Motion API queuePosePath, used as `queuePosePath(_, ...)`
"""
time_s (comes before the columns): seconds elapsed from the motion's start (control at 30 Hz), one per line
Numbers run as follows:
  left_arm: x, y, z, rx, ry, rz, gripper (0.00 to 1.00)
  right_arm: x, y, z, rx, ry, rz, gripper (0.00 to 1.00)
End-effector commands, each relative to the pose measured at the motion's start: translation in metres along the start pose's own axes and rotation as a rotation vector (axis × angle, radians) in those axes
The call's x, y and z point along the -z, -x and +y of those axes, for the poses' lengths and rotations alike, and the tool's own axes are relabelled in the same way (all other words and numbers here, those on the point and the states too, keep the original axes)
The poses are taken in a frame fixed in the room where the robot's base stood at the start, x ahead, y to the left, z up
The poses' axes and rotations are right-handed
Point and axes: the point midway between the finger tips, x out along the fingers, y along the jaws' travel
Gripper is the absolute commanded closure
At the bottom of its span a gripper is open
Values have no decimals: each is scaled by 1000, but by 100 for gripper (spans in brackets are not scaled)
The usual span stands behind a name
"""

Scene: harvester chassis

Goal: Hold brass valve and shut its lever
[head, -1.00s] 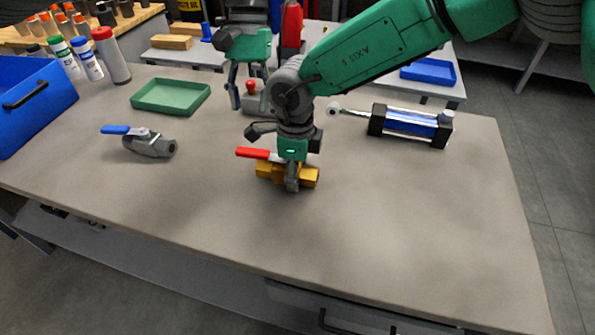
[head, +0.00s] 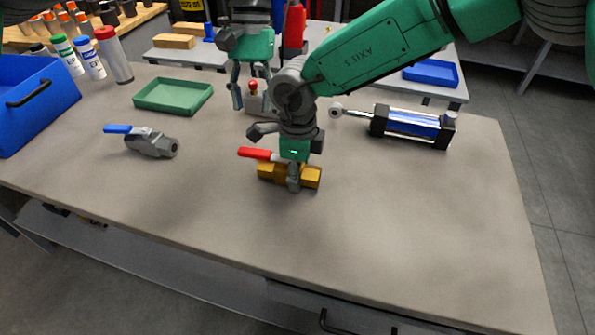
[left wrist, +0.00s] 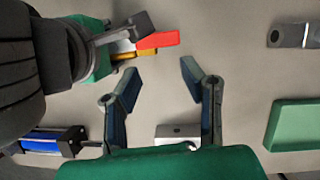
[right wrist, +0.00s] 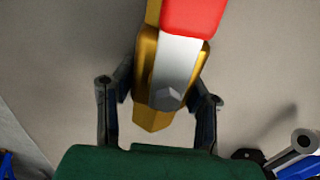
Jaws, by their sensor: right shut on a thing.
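The brass valve (head: 272,172) lies on the bench, its body running left to right in the head view. Its red lever (head: 256,153) points left, roughly along the body; the right wrist view shows the lever (right wrist: 192,15) slightly angled to it. My right gripper (head: 294,182) is shut on the valve body, with a finger on each side in the right wrist view (right wrist: 163,88). My left gripper (head: 252,100) is open and empty, behind the valve and above the bench. In the left wrist view (left wrist: 160,78) its fingers are apart, and the lever (left wrist: 158,40) is beyond them.
A grey valve with a blue lever (head: 150,143) lies to the left. Behind it is a green tray (head: 174,107). A blue bin (head: 50,115) and several bottles stand at far left. A cylinder (head: 412,125) lies at right. A red-button box (head: 254,102) stands behind. The front bench is clear.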

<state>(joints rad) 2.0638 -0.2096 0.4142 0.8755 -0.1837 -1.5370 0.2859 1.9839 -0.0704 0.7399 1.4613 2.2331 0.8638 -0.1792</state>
Motion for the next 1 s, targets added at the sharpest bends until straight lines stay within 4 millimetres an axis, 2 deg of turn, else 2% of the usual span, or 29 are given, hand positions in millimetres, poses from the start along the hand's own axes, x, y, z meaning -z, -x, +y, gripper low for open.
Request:
queuePosePath(0.13, 0, 0, -3, -9, -33, 7, 57, 0, 0, -1, 1, -1, 1, 100)
queuePosePath(0.27, -1, 0, -12, -39, -171, 31, 57, 0, 0, -1, 1, -1, 1, 100)
queuePosePath(0.6, -12, 2, -38, -127, -868, 230, 57, 0, 0, -1, 1, -1, 0, 100)
queuePosePath(0.8, -26, 6, -42, -112, -1277, 393, 57, 0, 0, 0, 1, -1, 0, 100)
queuePosePath(1.0, -37, 10, -41, -65, -1553, 516, 57, 0, 0, 0, 0, 0, -1, 100)
